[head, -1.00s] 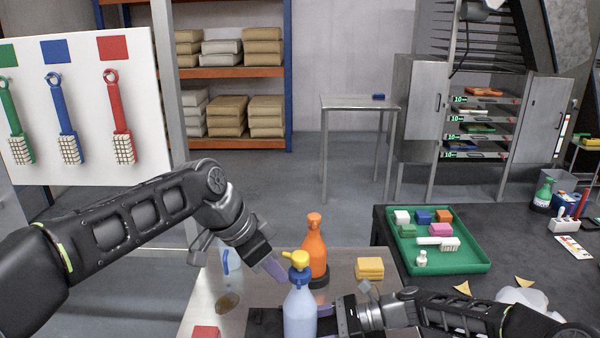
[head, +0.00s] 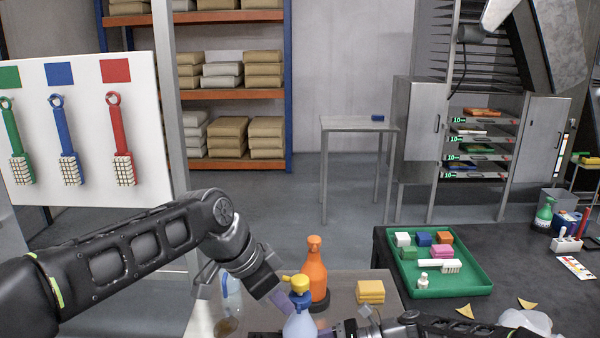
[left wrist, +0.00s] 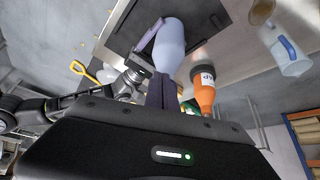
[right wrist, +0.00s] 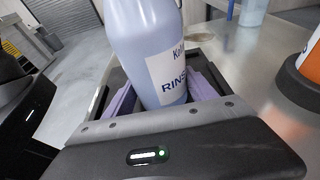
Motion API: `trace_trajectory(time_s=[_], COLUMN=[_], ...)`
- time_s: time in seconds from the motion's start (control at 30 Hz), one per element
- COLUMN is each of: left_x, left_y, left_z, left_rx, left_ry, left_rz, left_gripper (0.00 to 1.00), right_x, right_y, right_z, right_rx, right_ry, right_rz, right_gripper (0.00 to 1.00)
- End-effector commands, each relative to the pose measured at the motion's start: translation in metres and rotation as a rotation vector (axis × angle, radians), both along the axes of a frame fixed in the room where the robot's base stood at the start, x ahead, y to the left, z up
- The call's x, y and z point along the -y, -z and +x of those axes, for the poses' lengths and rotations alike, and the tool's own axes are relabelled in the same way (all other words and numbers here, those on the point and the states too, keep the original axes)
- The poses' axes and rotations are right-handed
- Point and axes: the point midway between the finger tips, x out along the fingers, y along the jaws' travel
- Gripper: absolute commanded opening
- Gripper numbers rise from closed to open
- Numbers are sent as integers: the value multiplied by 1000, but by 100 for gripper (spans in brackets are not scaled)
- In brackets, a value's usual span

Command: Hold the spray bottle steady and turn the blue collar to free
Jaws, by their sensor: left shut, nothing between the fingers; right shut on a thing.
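The spray bottle (head: 299,327) is pale blue with a yellow spray head (head: 299,284) and a blue collar (head: 300,299). It stands upright at the bottom centre of the head view.
An orange spray bottle (head: 316,268) stands close behind on the steel table (head: 350,276). A green tray (head: 475,285) of small items lies on the dark table.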

Motion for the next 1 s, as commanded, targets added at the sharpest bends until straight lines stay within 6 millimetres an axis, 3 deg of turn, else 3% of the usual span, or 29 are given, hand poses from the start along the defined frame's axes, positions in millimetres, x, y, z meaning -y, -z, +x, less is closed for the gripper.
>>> trace_trajectory(time_s=[1.0], left_x=[-5], left_y=[-7], left_z=[-6], left_rx=[1], left_ry=[1], left_rz=[-1], left_gripper=[0], right_x=[0], right_y=[0], right_z=[0], right_rx=[-1], right_ry=[-1], right_rz=[0], right_gripper=[43])
